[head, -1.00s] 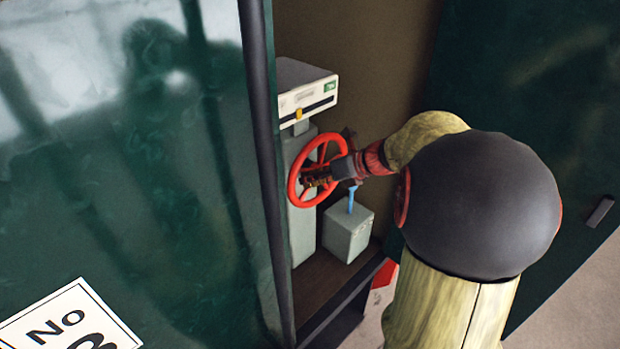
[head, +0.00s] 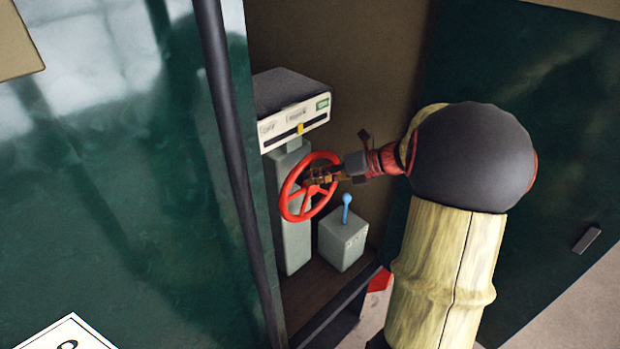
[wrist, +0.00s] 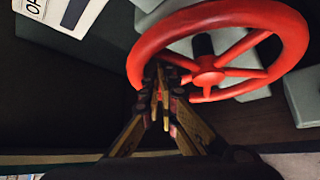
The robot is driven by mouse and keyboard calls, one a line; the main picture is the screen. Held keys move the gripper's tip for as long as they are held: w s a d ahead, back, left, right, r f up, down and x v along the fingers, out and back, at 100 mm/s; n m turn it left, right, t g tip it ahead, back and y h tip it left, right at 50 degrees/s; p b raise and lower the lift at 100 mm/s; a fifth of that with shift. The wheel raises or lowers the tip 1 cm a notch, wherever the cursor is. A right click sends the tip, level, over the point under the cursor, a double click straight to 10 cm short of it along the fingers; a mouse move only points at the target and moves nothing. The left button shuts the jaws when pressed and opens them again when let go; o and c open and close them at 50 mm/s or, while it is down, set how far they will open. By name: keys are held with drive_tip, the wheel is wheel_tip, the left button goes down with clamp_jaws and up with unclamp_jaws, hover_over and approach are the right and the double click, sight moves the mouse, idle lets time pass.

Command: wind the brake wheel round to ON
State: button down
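The red spoked brake wheel (head: 286,198) stands upright on a grey post (head: 297,243) in the open cab; it also fills the upper part of the wrist view (wrist: 290,45). My gripper (head: 322,176) reaches it from the right. In the wrist view its fingers (wrist: 159,82) are close together at the wheel's lower left rim, with red between them, so they look closed on it. The finger contact is partly hidden. Above the wheel, a white scale (head: 278,126) has a yellow pointer (head: 299,129) slightly right of its middle and a green label at its right end; its lettering is too small to read.
A grey box (head: 343,246) with a blue-knobbed lever (head: 346,207) stands just right of the wheel. A dark door post (head: 228,140) and green panel (head: 130,200) bound the opening on the left. Another green panel (head: 535,130) is at right.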

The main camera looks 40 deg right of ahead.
drive_tip(key=d+f+m+t+y, duration=0.1)
drive_tip(key=d+m+y, duration=0.2)
drive_tip(key=d, duration=0.4)
drive_tip(key=shift+w+d+m+y, duration=0.3)
drive_tip(key=shift+w+m+y, duration=0.1)
drive_tip(key=shift+y, duration=0.2)
idle(0.4)
